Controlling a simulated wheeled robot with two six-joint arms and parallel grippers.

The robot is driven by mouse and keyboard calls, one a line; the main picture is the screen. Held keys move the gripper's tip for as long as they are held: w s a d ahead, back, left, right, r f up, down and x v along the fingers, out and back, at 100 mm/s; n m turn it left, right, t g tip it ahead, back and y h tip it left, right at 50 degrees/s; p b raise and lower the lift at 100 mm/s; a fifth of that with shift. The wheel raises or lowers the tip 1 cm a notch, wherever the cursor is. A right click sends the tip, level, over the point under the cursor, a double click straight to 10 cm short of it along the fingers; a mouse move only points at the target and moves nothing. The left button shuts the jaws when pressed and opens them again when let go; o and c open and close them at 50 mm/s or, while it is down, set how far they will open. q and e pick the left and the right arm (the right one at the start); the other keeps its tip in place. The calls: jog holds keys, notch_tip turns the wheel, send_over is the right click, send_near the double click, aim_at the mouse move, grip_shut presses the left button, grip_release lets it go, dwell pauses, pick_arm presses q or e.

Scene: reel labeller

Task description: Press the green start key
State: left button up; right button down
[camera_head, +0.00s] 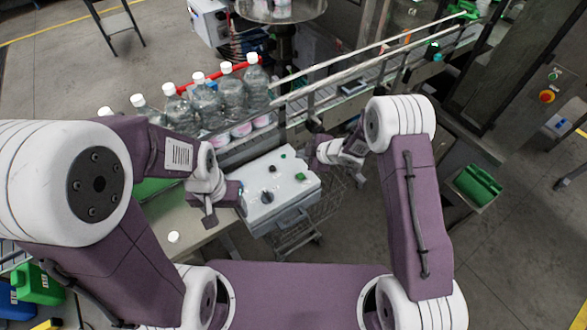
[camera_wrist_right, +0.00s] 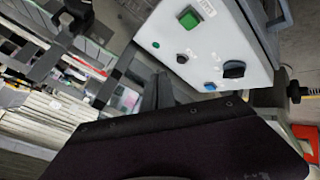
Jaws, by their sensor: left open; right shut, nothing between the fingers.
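The green start key (camera_head: 300,177) is a square green button on the sloping top of a white control box (camera_head: 285,195). In the right wrist view the green key (camera_wrist_right: 189,17) sits near the top of the box's white face (camera_wrist_right: 215,45). My right gripper (camera_head: 311,153) is shut and empty beside the box's right edge, apart from the key; its fingertips are hard to make out. My left gripper (camera_head: 226,203) is open and empty at the box's left side, close to its edge.
The box also has a black knob (camera_head: 267,197), a dark button (camera_head: 272,168) and a small green light or button (camera_head: 283,156). Several clear bottles (camera_head: 231,95) stand behind it by the conveyor rails (camera_head: 340,75). A green container (camera_head: 478,185) is at the right.

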jog(key=s+d, duration=0.2)
jog(key=b, duration=0.7)
send_over(303, 177)
jog(key=f, duration=0.7)
jog(key=shift+s+d+f, duration=0.15)
jog(key=shift+s+f, duration=0.05)
jog(key=shift+f, duration=0.2)
jog(key=shift+w+f+b, duration=0.1)
jog(key=shift+f+b, duration=0.2)
jog(key=shift+b, duration=0.1)
jog(key=shift+w+a+f, duration=0.1)
jog(key=shift+w+a, duration=0.1)
jog(key=shift+a, duration=0.1)
pick_arm(q)
notch_tip(303, 177, down, 7)
jog(key=s+d, duration=0.1)
jog(key=shift+f, duration=0.15)
pick_arm(e)
jog(key=shift+s+d, duration=0.2)
jog(key=shift+s, duration=0.05)
pick_arm(q)
jog(key=shift+w+a, duration=0.15)
pick_arm(e)
jog(key=shift+w+a, duration=0.1)
jog(key=shift+w, duration=0.05)
